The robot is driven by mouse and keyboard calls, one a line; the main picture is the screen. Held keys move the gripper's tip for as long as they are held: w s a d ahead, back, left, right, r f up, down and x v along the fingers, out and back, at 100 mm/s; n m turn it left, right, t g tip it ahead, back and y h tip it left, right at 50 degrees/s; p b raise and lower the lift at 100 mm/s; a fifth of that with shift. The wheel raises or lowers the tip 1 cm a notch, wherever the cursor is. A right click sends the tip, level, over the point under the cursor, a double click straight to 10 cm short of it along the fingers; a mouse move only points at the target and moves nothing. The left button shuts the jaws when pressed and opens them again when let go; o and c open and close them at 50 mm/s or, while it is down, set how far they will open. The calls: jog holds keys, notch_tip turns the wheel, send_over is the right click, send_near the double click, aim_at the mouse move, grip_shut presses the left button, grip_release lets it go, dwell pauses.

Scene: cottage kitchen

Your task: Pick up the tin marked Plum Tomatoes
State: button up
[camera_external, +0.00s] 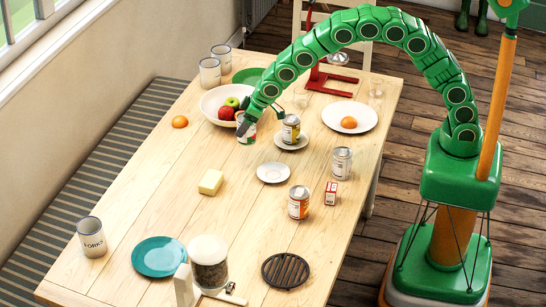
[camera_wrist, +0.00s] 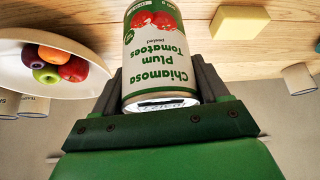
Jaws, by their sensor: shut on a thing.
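The tin marked Chiamose Plum Tomatoes (camera_wrist: 155,55) sits between the jaws of my gripper (camera_wrist: 158,82) in the wrist view. Its white and green label with red tomatoes appears upside down there. In the external view the tin (camera_external: 246,132) shows just below my gripper (camera_external: 246,118), right of the fruit bowl. My gripper is shut on the tin's sides. I cannot tell whether its base touches the table.
A white fruit bowl (camera_external: 214,109) stands close on the left. Another tin (camera_external: 291,127) stands on a saucer (camera_external: 292,143) to the right. Two more tins (camera_external: 342,162) (camera_external: 299,202) stand nearer the front right. A yellow block (camera_external: 211,182) lies in front, with bare wood around it.

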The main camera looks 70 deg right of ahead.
jog(key=s+d+r, duration=0.2)
jog(key=s+r, duration=0.2)
jog(key=s, duration=0.5)
jog(key=shift+d+r, duration=0.15)
